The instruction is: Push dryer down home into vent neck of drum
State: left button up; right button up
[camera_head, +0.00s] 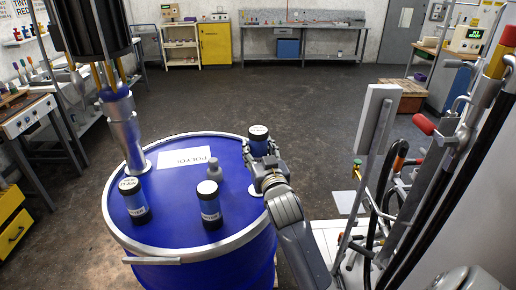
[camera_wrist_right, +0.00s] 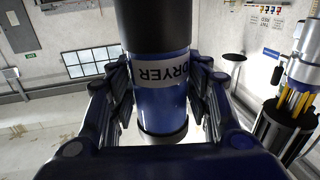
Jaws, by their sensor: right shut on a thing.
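The blue drum (camera_head: 185,232) with a POLYOL label stands in front of me in the head view. My right gripper (camera_head: 264,163) is at the drum's right side, shut on a blue dryer (camera_head: 258,145) with a dark cap. In the right wrist view, the gripper's fingers (camera_wrist_right: 162,108) lie on both sides of this dryer (camera_wrist_right: 166,105), whose DRYER label reads upside down. The dryer looks about upright. A pale ring (camera_head: 257,189) shows on the lid below the gripper. The gripper hides the dryer's lower end, so I cannot tell whether it sits in the vent neck. My left gripper is not in view.
Two more dark-capped blue containers (camera_head: 134,203) (camera_head: 210,208) stand on the lid. A small grey fitting (camera_head: 214,170) stands behind the nearer right one. A metal pump tube (camera_head: 125,130) rises at the lid's left. A cart with hoses (camera_head: 385,200) stands close at right.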

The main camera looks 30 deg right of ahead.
aim_at(258, 159)
jog(key=shift+w, duration=0.1)
jog(key=shift+w+d+f, duration=0.1)
jog(key=shift+w+f, duration=0.05)
jog(key=shift+f, duration=0.05)
notch_tip(258, 159, down, 3)
jog(key=shift+b, duration=0.95)
jog(key=shift+f, duration=0.3)
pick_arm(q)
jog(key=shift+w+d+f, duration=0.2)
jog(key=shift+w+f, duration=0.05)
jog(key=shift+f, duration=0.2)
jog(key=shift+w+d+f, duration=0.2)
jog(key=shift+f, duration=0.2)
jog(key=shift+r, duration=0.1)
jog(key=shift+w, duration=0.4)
